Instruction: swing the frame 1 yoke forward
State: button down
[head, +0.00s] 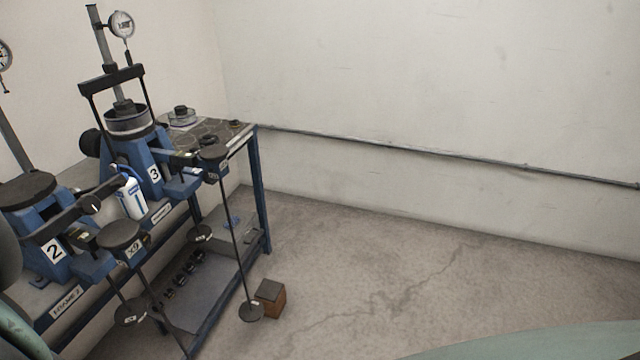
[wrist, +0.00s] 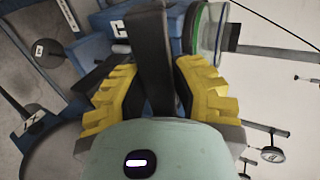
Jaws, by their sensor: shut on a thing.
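In the wrist view, my gripper (wrist: 157,68) has its two yellow-padded fingers closed on either side of a dark flat bar, the yoke (wrist: 151,30). The bar runs from the top edge down between the pads. Behind it is a blue frame body (wrist: 95,50) with a white number label that is partly hidden, so I cannot read which frame it is. A clear cylinder with a green rim (wrist: 212,30) stands right beside the bar. My gripper and frame 1 do not show in the head view.
In the head view, frame 2 (head: 40,235) and frame 3 (head: 140,165) stand on the bench at left. A white bottle (head: 131,197) stands between them. Hanging weights (head: 251,310) and a brown block (head: 270,298) are near the bench's end. The floor to the right is clear.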

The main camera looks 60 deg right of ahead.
jog(key=shift+s+f+b, duration=0.35)
jog(key=shift+f+b, duration=0.05)
jog(key=shift+f, duration=0.3)
jog(key=c, duration=0.8)
grip_release()
jog(key=shift+w+r+t, duration=0.1)
jog(key=shift+t, duration=0.2)
jog(key=shift+o, duration=0.2)
jog(key=shift+r, duration=0.1)
notch_tip(320, 180, up, 10)
jog(key=shift+f, duration=0.1)
